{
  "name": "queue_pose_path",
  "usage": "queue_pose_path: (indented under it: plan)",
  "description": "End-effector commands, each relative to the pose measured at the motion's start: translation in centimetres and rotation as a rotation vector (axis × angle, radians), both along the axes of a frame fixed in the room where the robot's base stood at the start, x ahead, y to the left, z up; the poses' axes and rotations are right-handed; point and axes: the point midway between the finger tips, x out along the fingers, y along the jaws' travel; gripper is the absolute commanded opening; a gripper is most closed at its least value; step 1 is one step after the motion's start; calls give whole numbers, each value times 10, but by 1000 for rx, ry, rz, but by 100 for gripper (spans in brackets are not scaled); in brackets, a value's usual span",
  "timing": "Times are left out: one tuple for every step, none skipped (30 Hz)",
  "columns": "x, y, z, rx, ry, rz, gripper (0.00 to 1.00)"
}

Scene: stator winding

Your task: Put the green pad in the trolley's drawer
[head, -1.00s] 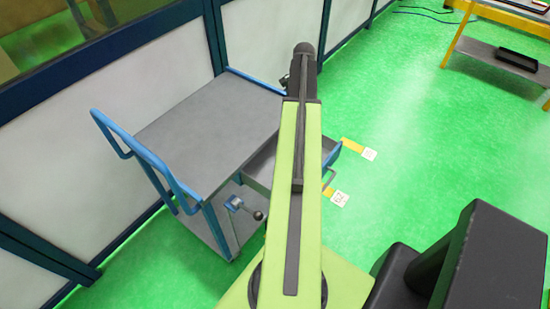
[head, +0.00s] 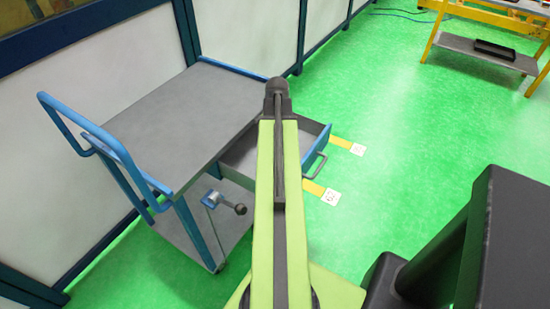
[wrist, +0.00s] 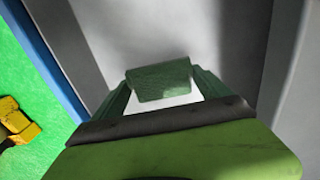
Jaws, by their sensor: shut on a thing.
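The green pad (wrist: 160,80) is a dark green block held between the fingertips of my gripper (wrist: 162,88) in the wrist view. The trolley (head: 165,120) has a grey top and blue handles, and stands left of my arm in the head view. Its drawer (head: 318,148) is pulled out on the right side, and my arm crosses in front of it. In the wrist view, grey drawer surfaces (wrist: 185,30) lie beyond the pad, with a blue edge at the left. I cannot tell the gap below the pad. My gripper and the pad are hidden in the head view.
Yellow floor markers with white tags (head: 330,196) lie right of the drawer. A yellow table (head: 490,50) stands at the far right. White wall panels close the left; the middle floor is clear.

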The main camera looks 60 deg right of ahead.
Motion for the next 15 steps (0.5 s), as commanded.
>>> queue_pose_path:
  plan:
    - [0,0,-6,0,0,0,48]
    - [0,0,-4,0,0,0,48]
    - [0,0,-3,0,0,-1,48]
    - [0,0,-5,0,0,-1,48]
    - [0,0,-8,0,0,-1,48]
    - [0,0,-14,0,0,-1,48]
    - [0,0,-20,0,0,-1,48]
    - [0,0,-26,0,0,-1,48]
    - [0,0,-33,0,0,-1,48]
    - [0,0,-38,0,0,-1,48]
    - [0,0,-42,0,0,-1,48]
    - [0,0,-44,0,0,-1,48]
    - [0,0,-43,0,0,-1,48]
    - [0,0,-42,0,0,-1,48]
    - [0,0,-40,0,0,-1,48]
